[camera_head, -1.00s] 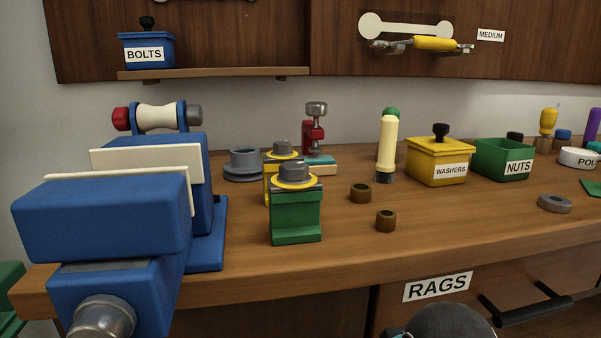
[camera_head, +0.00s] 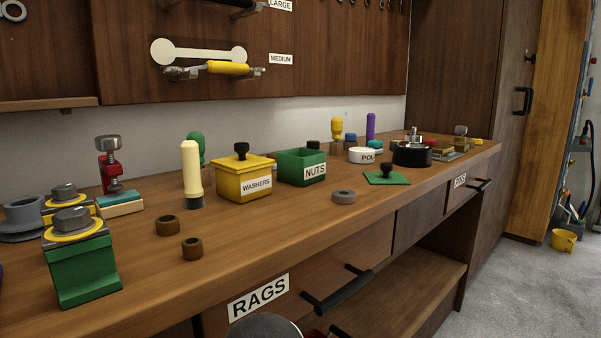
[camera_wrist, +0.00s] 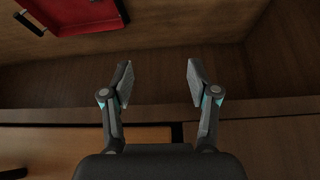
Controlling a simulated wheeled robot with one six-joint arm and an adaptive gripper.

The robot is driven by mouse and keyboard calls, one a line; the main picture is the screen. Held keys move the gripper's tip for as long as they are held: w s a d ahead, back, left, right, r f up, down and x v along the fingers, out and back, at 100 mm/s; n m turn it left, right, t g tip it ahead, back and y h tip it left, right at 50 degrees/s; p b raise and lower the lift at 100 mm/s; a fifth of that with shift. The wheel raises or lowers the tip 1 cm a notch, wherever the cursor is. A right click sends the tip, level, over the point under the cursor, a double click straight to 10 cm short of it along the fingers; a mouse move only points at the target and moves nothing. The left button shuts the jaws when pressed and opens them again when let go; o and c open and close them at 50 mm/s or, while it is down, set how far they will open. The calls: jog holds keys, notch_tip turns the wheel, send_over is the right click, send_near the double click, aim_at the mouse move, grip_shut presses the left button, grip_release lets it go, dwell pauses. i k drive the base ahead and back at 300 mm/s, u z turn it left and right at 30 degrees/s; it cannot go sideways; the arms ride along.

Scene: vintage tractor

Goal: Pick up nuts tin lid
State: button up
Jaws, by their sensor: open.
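The nuts tin (camera_head: 302,168) is an open green box with a NUTS label, standing on the workbench in the head view. A flat green lid with a black knob (camera_head: 387,179) lies on the bench to its right, near the front edge. In the wrist view my gripper (camera_wrist: 157,82) is open with nothing between its fingers. It faces brown wooden surfaces and a red object. The lid and the tin are not in the wrist view. The gripper's fingers do not show in the head view.
The yellow washers tin (camera_head: 243,181) stands left of the nuts tin. A grey ring (camera_head: 344,197) lies left of the lid. A white polish tin (camera_head: 364,155) and a black round object (camera_head: 411,154) are behind the lid. The RAGS drawer handle (camera_head: 340,293) sticks out below.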

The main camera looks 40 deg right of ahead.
aim_at(386, 178)
jog(key=z, duration=1.65)
